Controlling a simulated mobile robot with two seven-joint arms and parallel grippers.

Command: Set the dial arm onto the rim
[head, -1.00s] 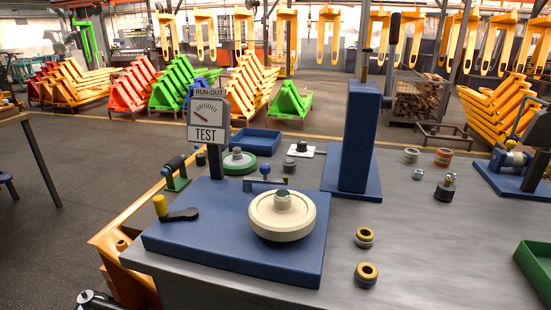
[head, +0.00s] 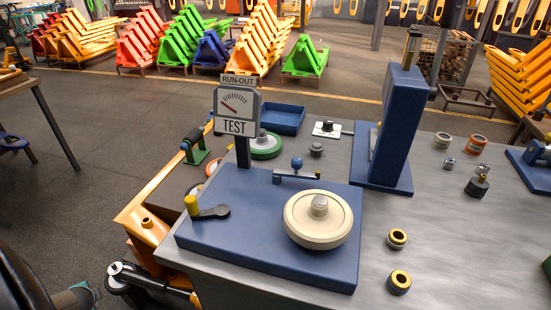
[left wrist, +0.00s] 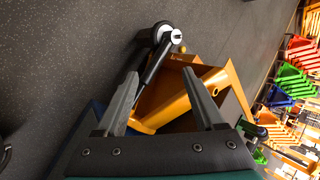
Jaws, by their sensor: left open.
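The dial arm (head: 297,175) is a short grey-blue bar with a blue knob, behind the cream wheel on the blue run-out test base (head: 250,235). The bar lies just behind the wheel's rim (head: 322,234); whether they touch is hard to tell. A dial sign marked TEST (head: 236,110) stands at the base's back left. A yellow-handled crank (head: 207,209) is at the base's left. In the left wrist view my left gripper (left wrist: 160,73) is open and empty, over the floor and an orange frame, away from the test base. My right gripper is not in view.
A tall blue column (head: 397,120) stands behind and right of the wheel. Two brass-topped rings (head: 398,260) lie to the right on the grey bench (head: 465,235). A blue tray (head: 284,118) is at the back. An orange frame (head: 146,227) with a dark roller stands at the bench's left.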

